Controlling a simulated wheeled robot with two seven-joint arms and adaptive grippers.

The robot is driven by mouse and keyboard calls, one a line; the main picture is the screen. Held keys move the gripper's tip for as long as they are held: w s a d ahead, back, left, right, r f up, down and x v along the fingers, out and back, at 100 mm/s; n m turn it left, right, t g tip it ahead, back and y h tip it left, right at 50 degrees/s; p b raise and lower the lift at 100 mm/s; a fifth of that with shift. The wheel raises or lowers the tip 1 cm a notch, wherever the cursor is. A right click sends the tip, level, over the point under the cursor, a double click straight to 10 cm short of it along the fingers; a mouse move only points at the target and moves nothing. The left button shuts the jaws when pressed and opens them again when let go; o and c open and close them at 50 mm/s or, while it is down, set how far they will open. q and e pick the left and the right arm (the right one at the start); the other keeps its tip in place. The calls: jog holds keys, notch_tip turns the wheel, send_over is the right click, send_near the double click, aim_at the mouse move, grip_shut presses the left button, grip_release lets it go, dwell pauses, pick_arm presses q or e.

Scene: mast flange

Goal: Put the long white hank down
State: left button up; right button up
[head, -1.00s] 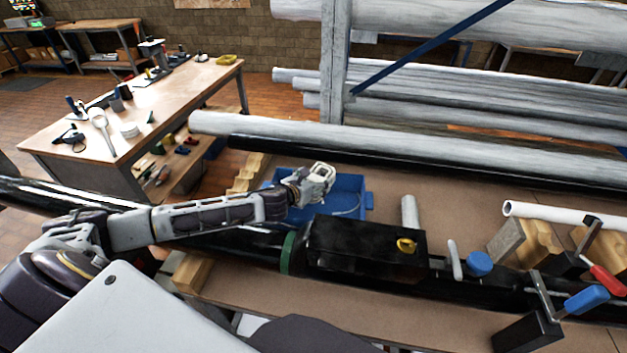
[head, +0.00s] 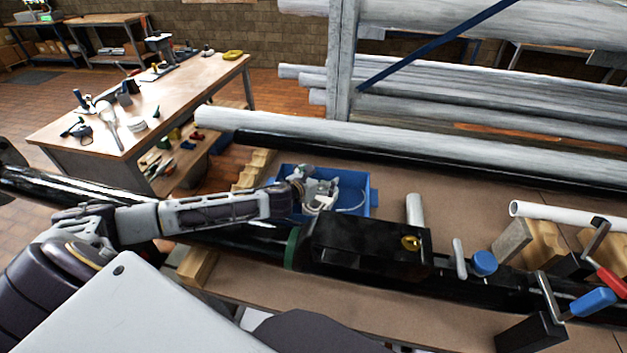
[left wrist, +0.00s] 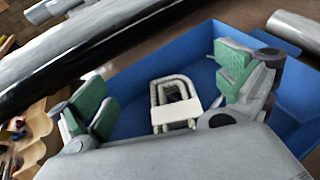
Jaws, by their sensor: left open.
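The long white hank (left wrist: 174,104), a looped bundle with a pale band across its near end, shows in the left wrist view inside the blue bin (left wrist: 130,75). My left gripper (left wrist: 165,85) is open, with one green-padded finger on each side of the hank and gaps between. In the head view, my left gripper (head: 318,192) is over and partly in the blue bin (head: 374,200), hiding much of its left part. A thin pale strand curves in the bin to its right. Whether the hank rests fully on the bin floor is hard to tell. My right gripper is not in view.
A black pipe with a black box (head: 365,245) runs in front of the bin. Large grey pipes (head: 400,145) lie behind it. Clamps (head: 590,300) and wooden blocks stand at the right. A workbench (head: 150,100) with tools is at the left.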

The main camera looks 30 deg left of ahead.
pick_arm(q)
jog(key=r+v, duration=0.1)
jog(key=v, duration=1.1)
jog(key=shift+b, duration=0.3)
dwell(0.5)
dwell(0.6)
